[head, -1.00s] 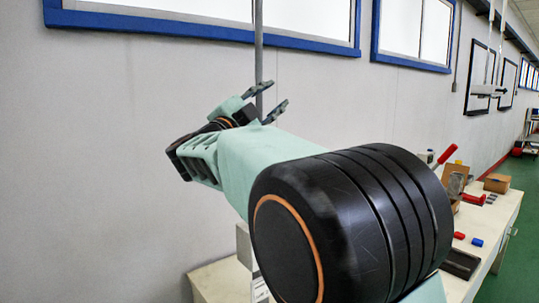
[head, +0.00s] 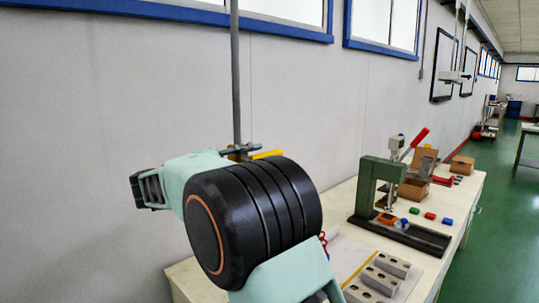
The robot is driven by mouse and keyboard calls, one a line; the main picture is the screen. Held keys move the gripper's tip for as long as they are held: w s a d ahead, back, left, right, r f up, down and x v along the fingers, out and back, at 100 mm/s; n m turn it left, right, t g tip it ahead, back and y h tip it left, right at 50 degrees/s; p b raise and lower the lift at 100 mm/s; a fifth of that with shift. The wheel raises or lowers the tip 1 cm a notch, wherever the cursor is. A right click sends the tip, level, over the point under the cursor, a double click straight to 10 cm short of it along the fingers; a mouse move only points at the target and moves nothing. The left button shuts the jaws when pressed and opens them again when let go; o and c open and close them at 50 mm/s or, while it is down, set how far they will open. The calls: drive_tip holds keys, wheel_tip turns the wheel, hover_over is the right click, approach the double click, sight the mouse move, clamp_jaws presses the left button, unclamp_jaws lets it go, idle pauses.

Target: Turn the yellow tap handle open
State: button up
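The yellow tap handle (head: 267,154) shows as a short bar pointing right, just above my black arm joint. It sits beside a small brass-coloured fitting (head: 238,155) at the grey vertical pipe (head: 236,80). My gripper (head: 241,149) is mostly hidden behind my own arm. Only small dark grey-green tips show close to the pipe and the left end of the handle. I cannot tell whether they touch the handle or how far apart the fingers are. The lower side of the tap is hidden.
A white workbench (head: 335,205) runs along the wall to the right. On it stand a green press (head: 368,185) with a red lever, grey blocks (head: 380,275) with holes, small coloured pieces and cardboard boxes (head: 462,165). Green floor lies open at the right.

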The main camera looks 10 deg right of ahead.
drive_tip(key=x, duration=0.5)
drive_tip(key=shift+a, duration=0.1)
clamp_jaws()
